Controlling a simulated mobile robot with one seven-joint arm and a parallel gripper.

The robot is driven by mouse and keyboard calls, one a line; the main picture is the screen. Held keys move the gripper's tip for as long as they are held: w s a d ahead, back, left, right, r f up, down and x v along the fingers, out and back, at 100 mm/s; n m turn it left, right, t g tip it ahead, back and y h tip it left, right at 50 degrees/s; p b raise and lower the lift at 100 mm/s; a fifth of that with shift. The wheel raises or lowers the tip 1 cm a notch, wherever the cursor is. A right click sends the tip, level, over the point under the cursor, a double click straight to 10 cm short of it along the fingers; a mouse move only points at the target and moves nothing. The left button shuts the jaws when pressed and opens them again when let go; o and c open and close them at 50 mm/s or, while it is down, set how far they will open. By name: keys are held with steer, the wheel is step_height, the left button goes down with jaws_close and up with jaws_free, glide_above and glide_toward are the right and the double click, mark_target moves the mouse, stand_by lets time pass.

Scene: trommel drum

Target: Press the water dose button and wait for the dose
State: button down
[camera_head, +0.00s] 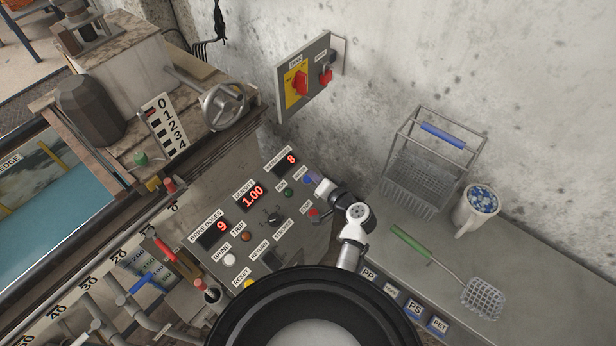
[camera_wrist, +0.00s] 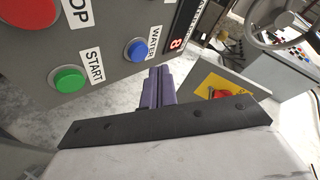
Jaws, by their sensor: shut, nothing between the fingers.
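The blue water button (camera_wrist: 136,50) sits on the grey control panel (camera_wrist: 110,75) beside its WATER label in the wrist view. In the head view the blue button (camera_head: 308,180) shows at the panel's right side, close to my gripper (camera_head: 317,179). My gripper (camera_wrist: 160,72) is shut and empty, its purple fingers pressed together. In the wrist view its tips appear just below and right of the button; I cannot tell whether they touch the panel. The button looks uncovered. The water doses display (camera_head: 290,159) reads 8. The density display (camera_head: 253,196) reads 1.00.
A green START button (camera_wrist: 68,79) and red STOP button (camera_wrist: 28,10) are near the water button. The brine doses display (camera_head: 218,229) reads 9. A switch box (camera_head: 304,78) hangs on the wall. A skimmer (camera_head: 484,298) and wire basket (camera_head: 422,180) are on the right-hand counter.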

steer(key=shift+s+d+r+p, duration=0.25)
steer(key=shift+r+p, duration=0.1)
steer(key=shift+r, duration=0.25)
steer(key=shift+s+d+r+p, duration=0.1)
steer(key=shift+d+r+p, duration=0.2)
steer(key=shift+r, duration=0.25)
steer(key=shift+s+d+r+p, duration=0.2)
steer(key=shift+r+p, duration=0.15)
steer(key=shift+r, duration=0.25)
steer(key=shift+r, duration=0.1)
